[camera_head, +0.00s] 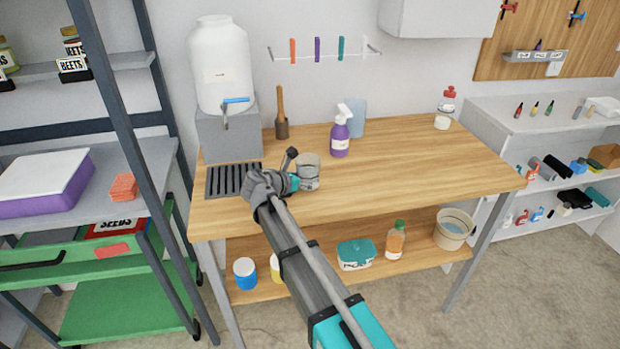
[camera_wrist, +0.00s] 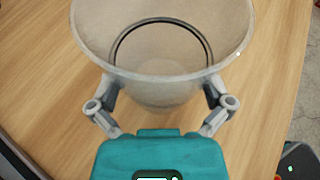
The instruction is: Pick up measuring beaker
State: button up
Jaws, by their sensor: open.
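The measuring beaker (camera_head: 309,166) looks like a translucent grey, wide-mouthed vessel standing on the wooden workbench (camera_head: 420,160). In the wrist view the beaker (camera_wrist: 165,35) fills the upper middle, its open rim facing the camera. My gripper (camera_head: 296,181) is right at the beaker's near left side, low over the bench. In the wrist view its open fingers (camera_wrist: 160,95) reach to either side of the beaker's lower body. The fingertips are partly hidden behind the rim, so I cannot tell whether they touch it.
A purple spray bottle (camera_head: 340,136) and a bluish translucent vessel (camera_head: 357,117) stand behind the beaker. A brown wooden-handled tool (camera_head: 281,118), a large white water container (camera_head: 221,65) and a dark drain grate (camera_head: 222,181) are to the left. The bench's right half is mostly clear.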

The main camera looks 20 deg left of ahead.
aim_at(308, 170)
jog(key=shift+w+d+f, duration=0.2)
jog(key=shift+w+d, duration=0.05)
jog(key=shift+w, duration=0.15)
jog(key=c, duration=0.6)
jog(key=shift+r, duration=0.25)
notch_tip(308, 170, up, 3)
jog(key=p, duration=0.3)
jog(key=s+d+r+p, duration=0.3)
jog(key=s+r+p, duration=0.6)
jog(key=s, duration=0.4)
jog(key=shift+s+r+p, duration=0.3)
jog(key=shift+s+p, duration=0.1)
jog(key=shift+p, duration=0.05)
